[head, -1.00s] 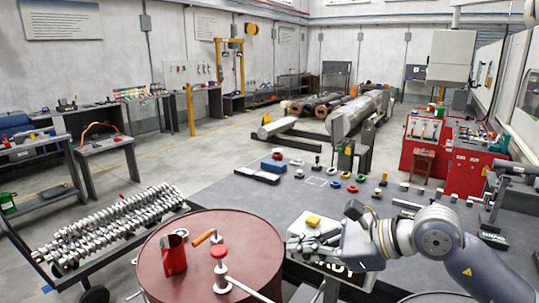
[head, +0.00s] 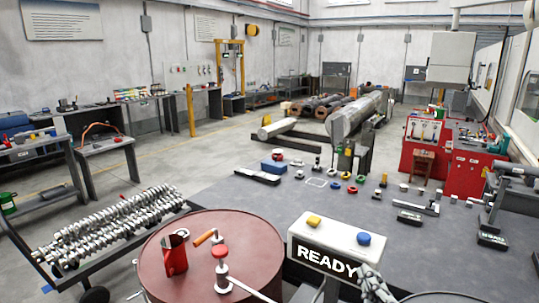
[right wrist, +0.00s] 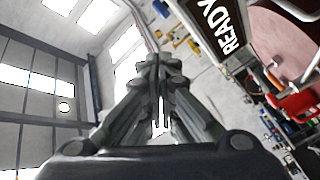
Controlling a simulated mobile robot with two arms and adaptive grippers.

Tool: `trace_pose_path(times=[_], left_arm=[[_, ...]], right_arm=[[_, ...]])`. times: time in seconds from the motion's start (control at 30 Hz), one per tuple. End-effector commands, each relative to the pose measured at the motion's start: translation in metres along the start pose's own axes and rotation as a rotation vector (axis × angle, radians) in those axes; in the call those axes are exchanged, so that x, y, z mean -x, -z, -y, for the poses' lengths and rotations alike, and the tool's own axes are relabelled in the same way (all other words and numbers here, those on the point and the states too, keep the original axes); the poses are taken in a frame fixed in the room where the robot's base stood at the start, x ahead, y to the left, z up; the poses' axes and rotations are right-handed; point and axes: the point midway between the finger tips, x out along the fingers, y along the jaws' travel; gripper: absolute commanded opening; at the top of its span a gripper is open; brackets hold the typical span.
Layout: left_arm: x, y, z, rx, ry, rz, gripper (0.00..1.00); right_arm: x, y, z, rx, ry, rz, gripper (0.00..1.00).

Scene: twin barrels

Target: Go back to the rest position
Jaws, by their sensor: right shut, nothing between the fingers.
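My right gripper (head: 374,284) shows at the bottom of the head view, in front of the lower right of a white box with a dark READY panel (head: 326,262). In the right wrist view its fingers (right wrist: 165,62) are together with nothing between them. That view is rolled and shows windows and ceiling behind the fingers. The READY panel also shows there (right wrist: 214,28), apart from the fingertips. My left gripper is in neither view.
A dark red barrel (head: 258,255) stands left of the box, bearing a red mug (head: 174,258), an orange-handled tool (head: 203,237) and a red-capped metal fitting (head: 220,270). The box top has a yellow button (head: 313,220) and a blue one (head: 364,239).

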Motion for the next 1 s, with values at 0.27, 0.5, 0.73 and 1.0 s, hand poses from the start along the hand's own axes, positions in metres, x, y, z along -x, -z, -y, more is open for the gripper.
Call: trace_pose_path(times=[0.27,0.5,0.73,1.0], left_arm=[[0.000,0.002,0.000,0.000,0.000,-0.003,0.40],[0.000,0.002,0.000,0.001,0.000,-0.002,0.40],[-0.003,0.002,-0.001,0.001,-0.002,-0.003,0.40],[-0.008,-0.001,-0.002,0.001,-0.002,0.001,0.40]], right_arm=[[0.110,-0.128,0.117,-0.392,0.374,0.600,0.00],[0.218,-0.161,0.177,-0.565,0.609,0.955,0.00],[0.262,-0.182,0.221,-0.619,0.718,1.115,0.00],[0.255,-0.239,0.297,-0.605,0.738,1.144,0.00]])
